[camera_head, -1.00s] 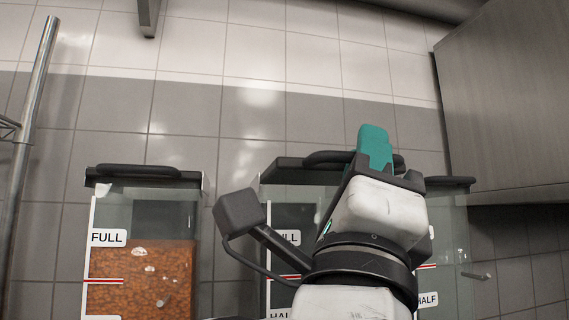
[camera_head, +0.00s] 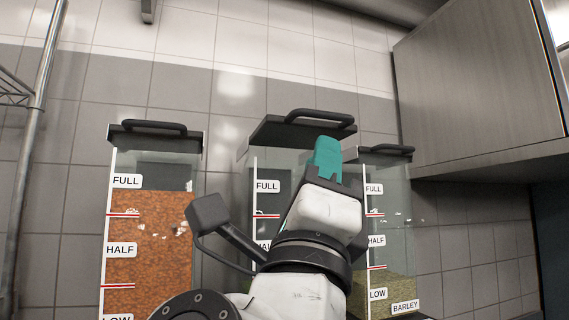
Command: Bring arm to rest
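My arm rises from the bottom of the head view, with white links and black joint rings. My gripper (camera_head: 328,160) is at its upper end, pointing up, with a teal piece showing there. The fingers cannot be made out from behind, so I cannot tell if they are open or shut. The arm overlaps the middle and right clear containers in the picture. I cannot see any contact with them.
A container of orange-brown contents (camera_head: 150,240) stands left, a middle container (camera_head: 266,172) behind my arm, and a barley container (camera_head: 398,215) right. A metal cabinet (camera_head: 475,90) hangs upper right. A metal pole (camera_head: 38,125) stands far left. Tiled wall is behind.

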